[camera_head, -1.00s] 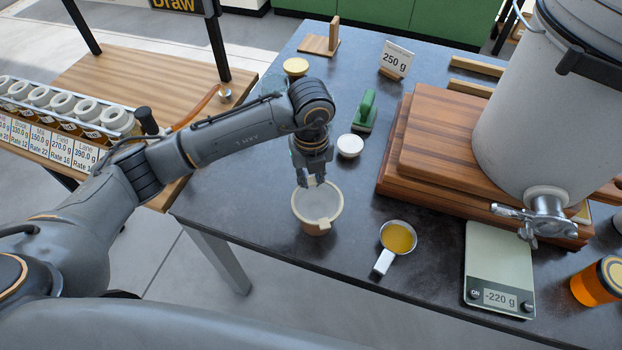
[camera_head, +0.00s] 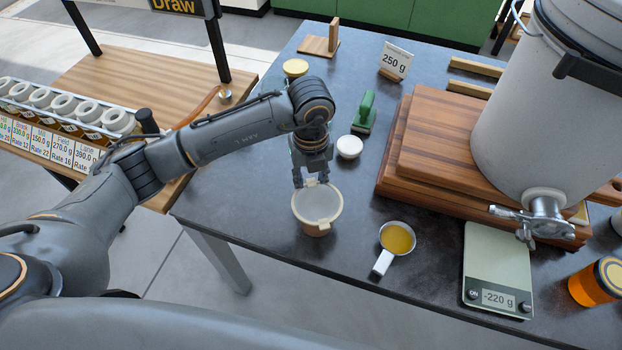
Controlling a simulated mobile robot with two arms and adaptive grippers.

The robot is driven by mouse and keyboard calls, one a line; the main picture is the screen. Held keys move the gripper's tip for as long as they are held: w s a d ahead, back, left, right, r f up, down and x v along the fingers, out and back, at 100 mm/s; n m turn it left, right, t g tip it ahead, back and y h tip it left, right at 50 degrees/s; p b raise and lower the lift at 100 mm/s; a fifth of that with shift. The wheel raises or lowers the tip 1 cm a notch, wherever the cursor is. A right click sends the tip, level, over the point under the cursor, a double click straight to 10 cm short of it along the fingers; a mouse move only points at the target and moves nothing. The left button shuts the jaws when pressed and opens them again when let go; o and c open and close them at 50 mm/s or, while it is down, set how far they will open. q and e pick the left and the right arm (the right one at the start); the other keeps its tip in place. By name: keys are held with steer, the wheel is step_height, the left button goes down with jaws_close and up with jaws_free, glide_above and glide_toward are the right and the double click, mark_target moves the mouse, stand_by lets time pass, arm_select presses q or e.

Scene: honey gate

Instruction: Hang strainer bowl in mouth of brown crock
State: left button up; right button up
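The strainer bowl (camera_head: 316,201) is pale grey with cream tabs on its rim. My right gripper is not in view.
A cup of honey (camera_head: 396,238) and a scale (camera_head: 497,270) reading -220 g stand to the right. A large bucket (camera_head: 535,110) stands on wooden boards (camera_head: 430,150).

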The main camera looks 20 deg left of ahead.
arm_select(q)
steer(key=shift+r+p, duration=0.8)
steer(key=shift+r, duration=0.5)
steer(key=o, duration=0.6)
steer(key=shift+c, duration=0.2)
steer(key=shift+o, duration=0.2)
steer(key=o, duration=0.4)
steer(key=shift+c, duration=0.2)
steer(key=shift+o, duration=0.2)
steer(key=o, duration=0.4)
steer(key=shift+c, duration=0.2)
steer(key=shift+o, duration=0.2)
